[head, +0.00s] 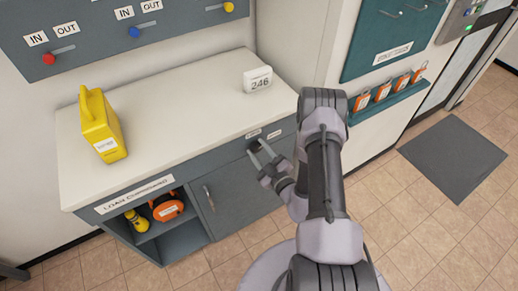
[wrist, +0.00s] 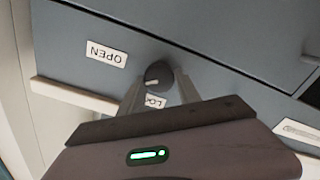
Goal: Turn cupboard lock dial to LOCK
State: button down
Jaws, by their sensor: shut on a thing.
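The lock dial (wrist: 158,73) is a small dark round knob on the grey cupboard front, with a short pale mark on its face, lying slantwise between the two labels in the wrist view. The OPEN label (wrist: 106,54) is upside down to its left; the LOCK label (wrist: 155,102) is just below it, partly covered by a finger. My gripper (wrist: 159,84) has a finger on each side of the dial and is shut on it. In the head view my gripper (head: 257,148) reaches the cupboard front under two small labels; the dial is too small there to read.
The cupboard door (head: 238,192) with a bar handle is below my gripper. The white countertop (head: 185,110) above holds a yellow can (head: 101,128) and a white block marked 246 (head: 257,80). An open shelf (head: 157,229) at left holds orange and yellow items.

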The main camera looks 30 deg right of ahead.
jog(key=n, duration=0.5)
jog(key=shift+a+n, duration=0.1)
jog(key=shift+n, duration=0.2)
jog(key=n, duration=0.5)
jog(key=shift+f+p, duration=0.15)
jog(key=shift+p, duration=0.15)
jog(key=shift+n, duration=0.4)
jog(key=c, duration=0.9)
grip_release()
jog(key=shift+w, duration=0.1)
